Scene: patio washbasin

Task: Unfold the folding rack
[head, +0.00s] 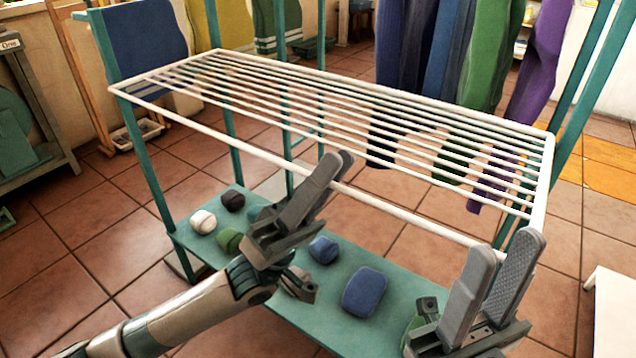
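The folding rack has a white top of parallel bars (330,115) that lies roughly level on a teal frame (150,165). Its front rail (240,145) runs from upper left toward my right gripper. My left gripper (337,157) overlaps the middle of this rail. Its fingers overlap in view, so their gap and any contact with the rail are unclear. My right gripper (507,244) is at the rack's near right corner, fingers pointing up and spread apart. It hides part of that corner, and I see nothing held between its fingers.
A teal lower shelf (400,290) holds several rolled cloths, including a blue one (364,292) and a white one (203,221). Coloured cloths (480,60) hang behind. A white table (610,310) stands at right. Tiled floor is open at left.

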